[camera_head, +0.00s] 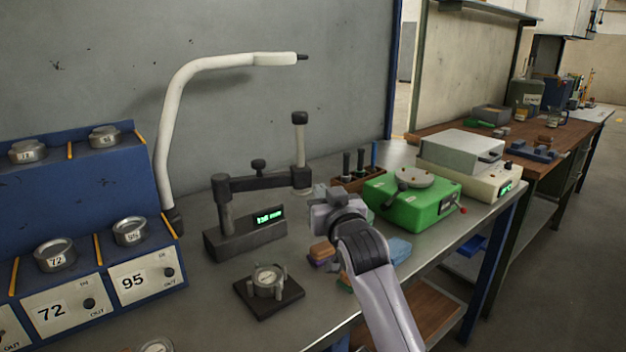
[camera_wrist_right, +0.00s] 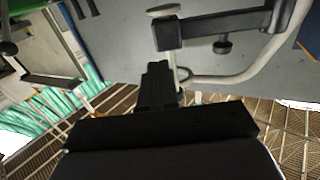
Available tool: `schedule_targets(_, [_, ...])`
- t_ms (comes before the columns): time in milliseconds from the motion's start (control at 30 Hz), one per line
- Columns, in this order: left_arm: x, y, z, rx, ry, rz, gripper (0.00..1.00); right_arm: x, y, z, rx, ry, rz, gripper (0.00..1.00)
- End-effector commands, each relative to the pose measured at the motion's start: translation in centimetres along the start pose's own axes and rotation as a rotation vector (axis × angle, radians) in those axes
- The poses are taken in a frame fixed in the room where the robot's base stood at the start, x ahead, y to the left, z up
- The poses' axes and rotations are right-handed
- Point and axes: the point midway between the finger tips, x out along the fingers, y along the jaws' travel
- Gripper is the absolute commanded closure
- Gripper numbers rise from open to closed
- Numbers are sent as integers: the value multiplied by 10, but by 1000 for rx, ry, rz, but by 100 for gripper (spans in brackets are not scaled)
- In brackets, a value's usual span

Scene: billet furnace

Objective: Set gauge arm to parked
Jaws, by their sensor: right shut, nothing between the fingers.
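The gauge is a dark stand (camera_head: 245,236) with a green lit display on its base. Its dark gauge arm (camera_head: 262,183) extends level to the right from the post, with a knob on top. My right gripper (camera_head: 322,194) is shut and empty, just right of that end. My left gripper is not in view.
A green device (camera_head: 415,203) and a white scale (camera_head: 470,178) stand to the right. A small round gauge on a black plate (camera_head: 268,290) lies in front. Coloured blocks (camera_head: 322,252) sit beside my right arm. A blue numbered rack (camera_head: 75,262) and white lamp arm (camera_head: 175,105) are left.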

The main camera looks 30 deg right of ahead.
Motion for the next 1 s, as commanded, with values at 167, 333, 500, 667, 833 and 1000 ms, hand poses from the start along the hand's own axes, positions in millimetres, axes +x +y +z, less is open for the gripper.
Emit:
schedule_targets(167, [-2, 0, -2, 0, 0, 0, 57, 26, 0, -2, 0, 0, 1, 100])
schedule_targets(333, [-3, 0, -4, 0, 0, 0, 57, 46, 0, -1, 0, -1, 0, 100])
schedule_targets(500, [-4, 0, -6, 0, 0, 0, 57, 60, 0, -1, -1, 0, 0, 100])
schedule_targets(667, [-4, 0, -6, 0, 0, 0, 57, 66, 0, 0, -1, 0, -1, 100])
schedule_targets(833, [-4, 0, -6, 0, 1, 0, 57, 68, 0, 0, -1, 1, -1, 100])
schedule_targets(1000, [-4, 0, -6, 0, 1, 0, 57, 68, 0, 0, -1, 0, -1, 100])
